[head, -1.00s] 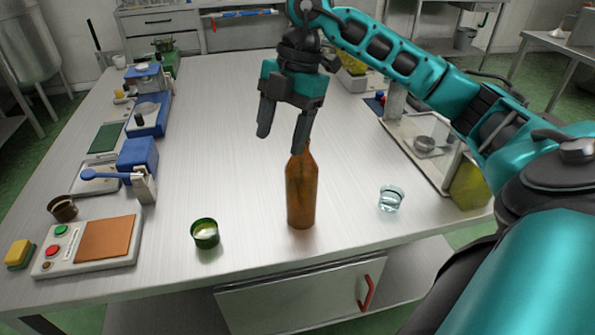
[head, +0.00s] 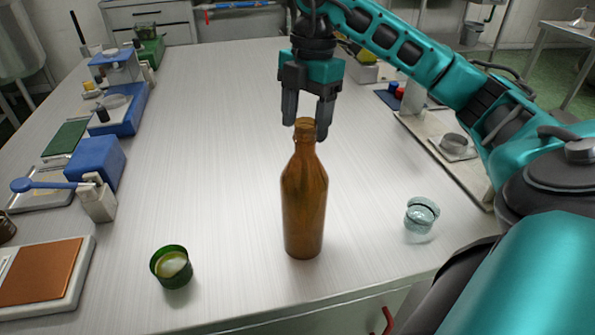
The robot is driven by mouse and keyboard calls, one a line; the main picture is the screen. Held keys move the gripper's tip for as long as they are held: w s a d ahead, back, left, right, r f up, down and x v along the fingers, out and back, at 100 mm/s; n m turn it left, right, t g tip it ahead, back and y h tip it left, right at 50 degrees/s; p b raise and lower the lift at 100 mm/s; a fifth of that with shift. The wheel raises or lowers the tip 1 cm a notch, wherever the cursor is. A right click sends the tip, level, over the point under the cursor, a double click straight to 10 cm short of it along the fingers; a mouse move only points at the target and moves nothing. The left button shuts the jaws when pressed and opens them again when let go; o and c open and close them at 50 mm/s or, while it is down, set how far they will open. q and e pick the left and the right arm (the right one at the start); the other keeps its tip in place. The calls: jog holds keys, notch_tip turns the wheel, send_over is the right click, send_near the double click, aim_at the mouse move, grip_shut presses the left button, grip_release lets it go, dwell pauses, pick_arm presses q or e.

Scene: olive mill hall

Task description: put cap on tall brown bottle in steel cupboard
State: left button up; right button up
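A tall brown bottle (head: 304,200) stands upright on the steel table, its neck bare with no cap on it. My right gripper (head: 307,128) points down at the bottle's top, fingers apart; the neck shows between the fingertips, with no clear grip on it. Whether the fingers are level with the neck or behind it, I cannot tell. Below the table's front edge, part of the steel cupboard (head: 345,317) shows with a red handle (head: 388,320); most of it is cut off. I cannot make out a bottle cap for certain. My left gripper is not in view.
A green cup (head: 171,267) stands left of the bottle and a clear glass (head: 421,215) right of it. Blue devices (head: 96,160) line the left edge. A tray (head: 468,165) with a metal dish is at right. The table's middle is clear.

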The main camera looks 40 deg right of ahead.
jog(key=f, duration=0.2)
jog(key=f+b, duration=0.1)
jog(key=f, duration=0.1)
jog(key=a+f+b, duration=0.1)
jog(key=f, duration=0.2)
jog(key=shift+s, duration=0.1)
jog(key=shift+f, duration=0.25)
jog(key=f, duration=0.1)
jog(key=f+b, duration=0.1)
jog(key=f, duration=0.1)
jog(key=f+b, duration=0.1)
jog(key=f, duration=0.1)
jog(key=shift+a+f, duration=0.15)
jog(key=shift+a, duration=0.25)
jog(key=shift+c, duration=0.4)
